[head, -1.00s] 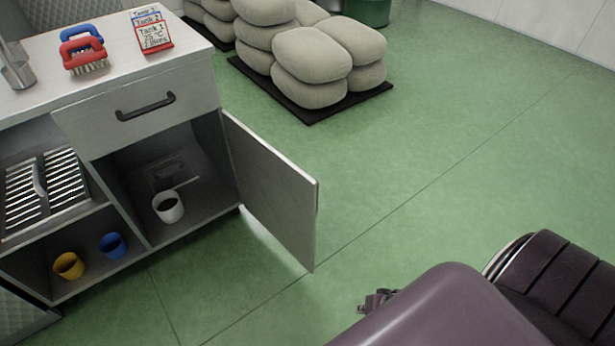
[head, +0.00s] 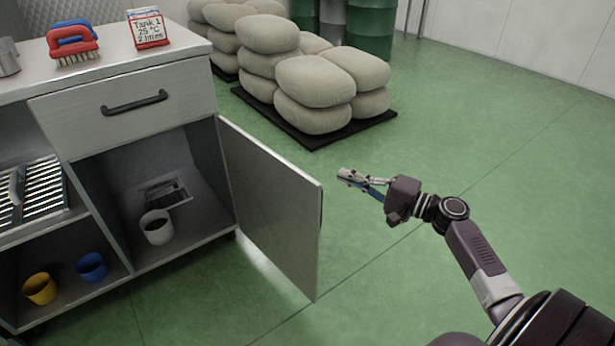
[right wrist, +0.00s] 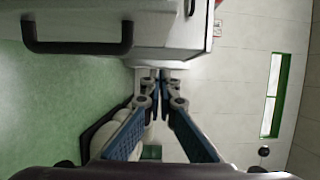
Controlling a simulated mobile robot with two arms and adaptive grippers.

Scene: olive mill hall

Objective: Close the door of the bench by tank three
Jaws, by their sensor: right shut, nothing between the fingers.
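The bench (head: 30,85) stands at the left in the head view. Its grey door (head: 270,210) is swung wide open to the right of the lower compartment, showing its edge and a broad face. My right gripper (head: 345,176) is just right of the door's free upper corner in the picture, apart from it as far as I can tell. It is shut and empty; the right wrist view shows its blue fingers (right wrist: 162,85) converging at the tips. My left gripper is not in view.
A drawer (head: 130,115) with a dark handle is above the open compartment, which holds a white cup (head: 157,227). Yellow (head: 40,289) and blue (head: 92,267) cups are at lower left. Stacked sacks (head: 320,82) stand behind. Green floor right of the door is clear.

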